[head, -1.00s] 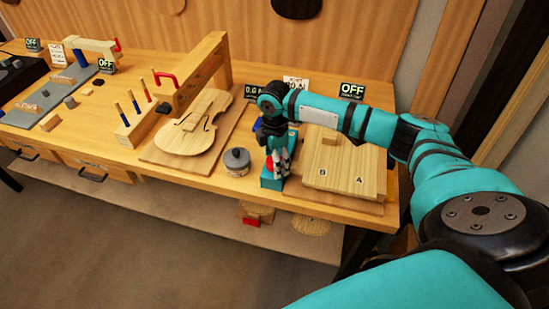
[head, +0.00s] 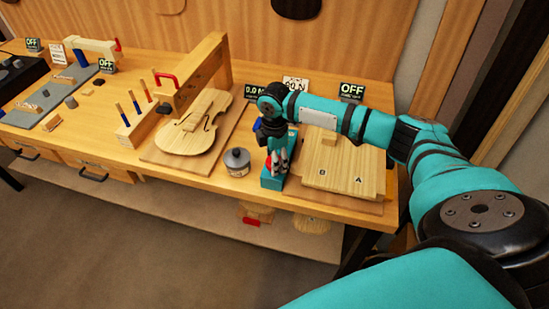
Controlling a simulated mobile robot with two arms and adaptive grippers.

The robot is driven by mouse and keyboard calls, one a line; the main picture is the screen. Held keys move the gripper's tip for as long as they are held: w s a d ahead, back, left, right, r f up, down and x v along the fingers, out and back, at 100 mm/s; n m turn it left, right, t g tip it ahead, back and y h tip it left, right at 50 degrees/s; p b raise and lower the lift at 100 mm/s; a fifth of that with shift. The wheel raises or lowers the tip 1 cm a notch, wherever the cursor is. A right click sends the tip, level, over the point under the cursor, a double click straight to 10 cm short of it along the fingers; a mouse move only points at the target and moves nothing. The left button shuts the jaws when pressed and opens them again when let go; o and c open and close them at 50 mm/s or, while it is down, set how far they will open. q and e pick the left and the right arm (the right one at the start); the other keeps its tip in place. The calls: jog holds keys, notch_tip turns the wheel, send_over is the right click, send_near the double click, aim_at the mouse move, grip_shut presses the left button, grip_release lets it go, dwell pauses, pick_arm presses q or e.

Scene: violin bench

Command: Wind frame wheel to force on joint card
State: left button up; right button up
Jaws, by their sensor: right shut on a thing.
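My right gripper (head: 280,161) points down at a small teal frame (head: 272,182) near the bench's front edge. It is shut on what looks like the red frame wheel (head: 268,163), which is mostly hidden by the fingers. Right beside the frame lies a pale wooden board (head: 345,168) marked B and A. Behind stands a white card (head: 295,84) that seems to read 90 N, likely the joint card. A dark display (head: 256,92) to its left seems to read 0.0 N. My left gripper is out of view.
A violin body (head: 190,135) lies on a board farther left, by a wooden post (head: 217,65). A sign reading OFF (head: 351,92) stands behind my right forearm. My forearm spans above the pale board.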

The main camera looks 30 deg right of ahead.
jog(key=m+p, duration=0.2)
jog(key=p, duration=0.1)
jog(key=m+p, duration=0.2)
jog(key=shift+r, duration=0.25)
jog(key=shift+f+m+p, duration=0.2)
jog(key=shift+m+p, duration=0.9)
jog(key=shift+p, duration=0.2)
jog(key=o, duration=1.2)
jog(key=shift+c, duration=0.2)
jog(key=shift+r, duration=0.1)
notch_tip(320, 180, up, 12)
jog(key=shift+a+f, duration=0.1)
jog(key=shift+f, duration=0.1)
